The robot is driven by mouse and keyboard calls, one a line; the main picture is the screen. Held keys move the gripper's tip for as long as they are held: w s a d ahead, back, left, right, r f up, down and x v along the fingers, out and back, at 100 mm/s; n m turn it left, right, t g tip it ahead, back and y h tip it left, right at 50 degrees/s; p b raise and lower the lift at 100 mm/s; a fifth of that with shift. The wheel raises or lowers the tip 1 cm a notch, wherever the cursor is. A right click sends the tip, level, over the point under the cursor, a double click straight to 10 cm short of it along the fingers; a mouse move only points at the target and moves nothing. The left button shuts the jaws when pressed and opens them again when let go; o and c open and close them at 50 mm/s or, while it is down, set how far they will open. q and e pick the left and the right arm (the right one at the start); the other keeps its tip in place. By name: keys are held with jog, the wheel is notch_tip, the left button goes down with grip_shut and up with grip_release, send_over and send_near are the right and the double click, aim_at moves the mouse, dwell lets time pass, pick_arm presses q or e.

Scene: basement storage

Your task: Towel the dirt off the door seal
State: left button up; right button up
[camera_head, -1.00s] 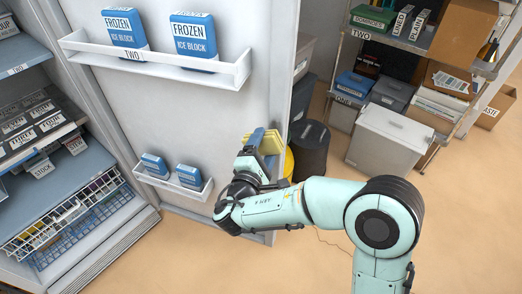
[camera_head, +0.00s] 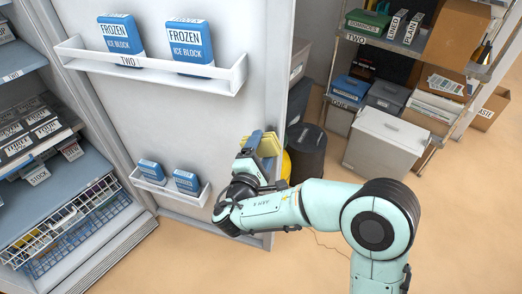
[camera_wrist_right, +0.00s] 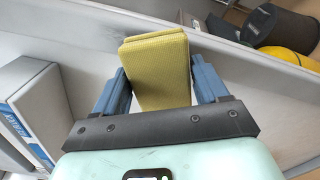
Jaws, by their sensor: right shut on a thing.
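My right gripper (camera_head: 262,150) is shut on a folded yellow towel (camera_wrist_right: 157,68). In the right wrist view the towel sits between the two blue fingers (camera_wrist_right: 161,85) and sticks out beyond them. The towel's far end is at the pale edge strip of the open freezer door (camera_wrist_right: 215,50); I cannot tell whether it touches. In the head view the door's inner face (camera_head: 170,115) stands open, with the gripper at its right edge. The door seal runs along that edge, and I cannot make out dirt on it. My left gripper does not show.
The upper door shelf (camera_head: 150,78) and lower door shelf (camera_head: 172,190) hold frozen ice blocks. The freezer's inside with a wire basket (camera_head: 62,225) is at left. A dark bin (camera_head: 306,150), a grey box (camera_head: 383,143) and a storage rack stand behind.

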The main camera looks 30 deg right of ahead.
jog(key=shift+w+d, duration=0.45)
jog(key=shift+d, duration=0.1)
